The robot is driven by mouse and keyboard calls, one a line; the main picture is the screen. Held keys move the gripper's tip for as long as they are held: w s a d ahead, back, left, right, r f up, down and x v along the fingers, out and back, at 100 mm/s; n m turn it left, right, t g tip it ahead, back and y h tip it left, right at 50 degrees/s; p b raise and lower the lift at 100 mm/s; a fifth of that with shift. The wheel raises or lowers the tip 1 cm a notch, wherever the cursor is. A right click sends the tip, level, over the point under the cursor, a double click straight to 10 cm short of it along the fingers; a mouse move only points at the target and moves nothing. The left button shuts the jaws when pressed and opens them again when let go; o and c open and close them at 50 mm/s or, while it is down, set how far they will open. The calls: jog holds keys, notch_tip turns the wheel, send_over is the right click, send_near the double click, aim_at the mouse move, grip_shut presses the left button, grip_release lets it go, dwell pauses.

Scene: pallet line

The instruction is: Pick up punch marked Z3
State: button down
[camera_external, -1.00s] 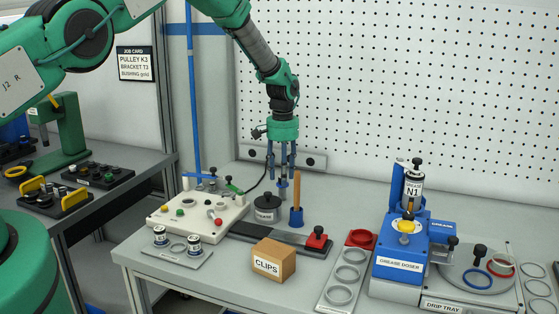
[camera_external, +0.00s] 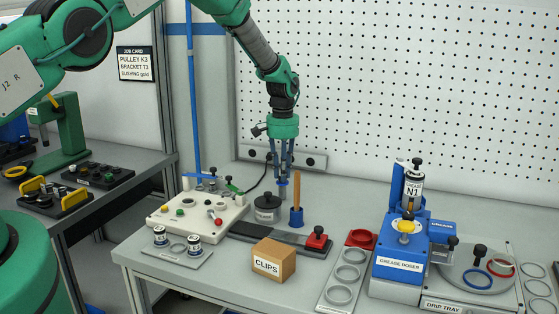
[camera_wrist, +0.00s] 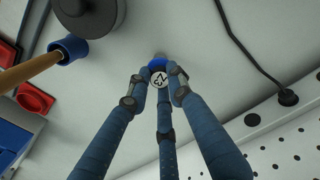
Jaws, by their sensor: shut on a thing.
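The punch (camera_wrist: 157,66) has a blue band and a white round top with a dark marking, which sits rotated and is hard to read. In the external view the punch (camera_external: 282,190) stands upright at the back of the bench, small and partly hidden by the grey pot. My gripper (camera_external: 284,178) comes down over it from above. Its blue fingers are shut around the punch's top, as the wrist view also shows at the fingertips (camera_wrist: 160,80). The punch's lower end is hidden from the wrist camera.
A grey knobbed pot (camera_external: 266,210) and a wooden handle (camera_external: 297,187) in a blue holder stand close by. A CLIPS box (camera_external: 273,261) is in front. The grease doser (camera_external: 400,266) stands right. The pegboard (camera_external: 380,90) rises behind.

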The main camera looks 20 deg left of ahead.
notch_tip(320, 180, up, 9)
jog(key=b, duration=0.1)
jog(key=shift+r, duration=0.15)
dwell(0.3)
dwell(0.5)
